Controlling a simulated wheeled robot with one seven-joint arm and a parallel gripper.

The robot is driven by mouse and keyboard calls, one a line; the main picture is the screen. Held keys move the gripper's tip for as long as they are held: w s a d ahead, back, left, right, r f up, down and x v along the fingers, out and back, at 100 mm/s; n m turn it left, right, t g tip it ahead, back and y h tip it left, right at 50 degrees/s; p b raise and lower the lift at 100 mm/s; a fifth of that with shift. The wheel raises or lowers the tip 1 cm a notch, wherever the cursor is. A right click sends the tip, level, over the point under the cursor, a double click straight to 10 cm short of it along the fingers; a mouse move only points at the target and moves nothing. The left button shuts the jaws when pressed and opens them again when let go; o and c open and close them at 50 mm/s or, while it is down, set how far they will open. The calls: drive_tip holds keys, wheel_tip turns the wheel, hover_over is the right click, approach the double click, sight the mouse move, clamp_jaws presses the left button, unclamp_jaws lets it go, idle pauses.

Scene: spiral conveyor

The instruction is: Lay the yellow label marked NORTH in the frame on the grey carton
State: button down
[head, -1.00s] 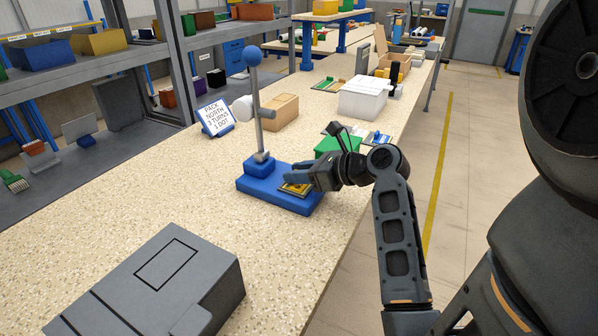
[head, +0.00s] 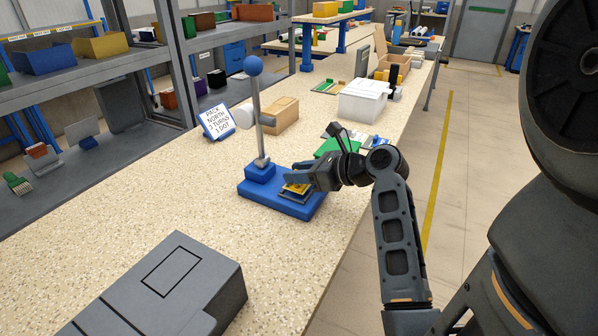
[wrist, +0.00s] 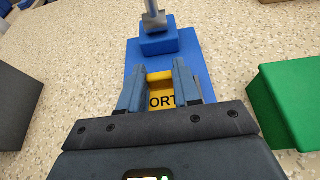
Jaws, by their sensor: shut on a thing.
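My gripper (head: 299,183) is shut on the yellow label (head: 297,188) and holds it just above the blue stand's base (head: 262,195). In the wrist view the yellow label (wrist: 160,98) sits between the two fingers, and the dark letters "ORT" show on it; the rest of the word is hidden. The grey carton (head: 205,275) is at the front left of the bench in the head view. A black rectangular outline, the frame (head: 171,271), is on its top and is empty.
The blue stand has an upright post with a ball (head: 253,66) beside my gripper. A sign (head: 216,121) reads PACK NORTH. A green block (head: 330,148) and a tan box (head: 281,115) stand behind. Bench surface between stand and carton is clear.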

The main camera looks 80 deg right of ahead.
wheel_tip(320, 180, up, 2)
drive_tip(key=p, duration=0.3)
drive_tip(key=shift+r+p, duration=0.25)
drive_tip(key=shift+p, duration=0.05)
drive_tip(key=shift+r, duration=0.8)
